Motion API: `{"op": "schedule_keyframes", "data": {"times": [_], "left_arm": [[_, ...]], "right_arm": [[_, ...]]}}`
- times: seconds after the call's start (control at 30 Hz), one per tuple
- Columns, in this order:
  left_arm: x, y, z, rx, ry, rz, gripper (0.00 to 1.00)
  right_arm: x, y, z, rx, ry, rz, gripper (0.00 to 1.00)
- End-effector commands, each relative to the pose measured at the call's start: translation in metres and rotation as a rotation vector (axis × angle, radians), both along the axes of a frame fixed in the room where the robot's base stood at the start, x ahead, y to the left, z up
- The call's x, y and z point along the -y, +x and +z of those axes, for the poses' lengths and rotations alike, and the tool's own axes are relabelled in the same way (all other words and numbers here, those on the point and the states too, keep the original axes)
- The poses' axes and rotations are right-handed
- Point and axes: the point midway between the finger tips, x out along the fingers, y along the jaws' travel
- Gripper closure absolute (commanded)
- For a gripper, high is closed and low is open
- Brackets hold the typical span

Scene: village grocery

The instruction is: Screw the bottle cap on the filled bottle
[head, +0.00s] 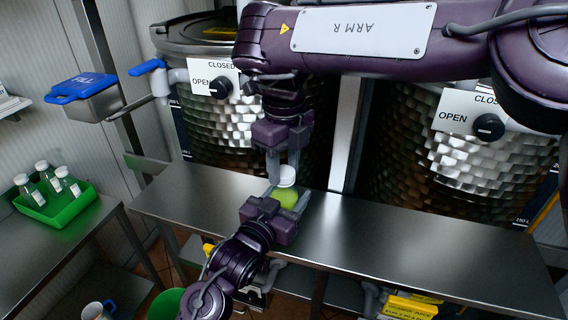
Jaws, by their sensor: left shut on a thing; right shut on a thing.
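The filled bottle (286,198), with yellow-green contents, is upright over the steel bench in the middle of the head view. My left gripper (287,194) is shut around its body from the front. The white bottle cap (288,174) is directly above the bottle, at its mouth. My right gripper (285,164) points down from above and is shut on the cap. The cap looks level and lined up with the bottle. The bottle's neck is hidden, so I cannot tell whether the cap is seated on the thread.
The steel bench (400,245) is clear on both sides of the bottle. Two large steel tanks (215,125) with knobs stand behind it. A green tray (72,208) with several white-capped bottles is on the left table. A blue-handled tap (147,67) juts out at upper left.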

Motion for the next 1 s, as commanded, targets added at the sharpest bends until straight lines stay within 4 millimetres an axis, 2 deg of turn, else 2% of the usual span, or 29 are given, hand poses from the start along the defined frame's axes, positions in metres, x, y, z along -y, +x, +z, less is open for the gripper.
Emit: {"op": "schedule_keyframes", "data": {"times": [0.13, 0.3, 0.5, 0.9, 1.0], "left_arm": [[0.0001, 0.0, -0.0003, -0.001, 0.0, 0.0, 1.0], [0.0001, -0.0002, -0.0003, -0.001, 0.0, 0.0, 1.0], [0.0002, -0.0002, -0.0003, -0.001, 0.0, -0.001, 1.0], [0.0004, -0.0003, -0.0004, -0.001, 0.0, -0.001, 1.0], [0.0004, -0.0003, -0.0005, -0.001, 0.0, -0.001, 1.0]], "right_arm": [[-0.0006, 0.0003, -0.0009, -0.002, 0.003, -0.256, 0.9], [-0.0011, 0.0003, -0.0015, -0.003, 0.003, -0.739, 0.9], [-0.0007, 0.0002, -0.0008, 0.004, -0.001, -1.226, 0.9], [-0.0009, 0.0011, -0.0012, 0.006, -0.002, -2.138, 0.9], [-0.0008, 0.0013, -0.0013, 0.007, -0.002, -2.319, 0.9]]}}
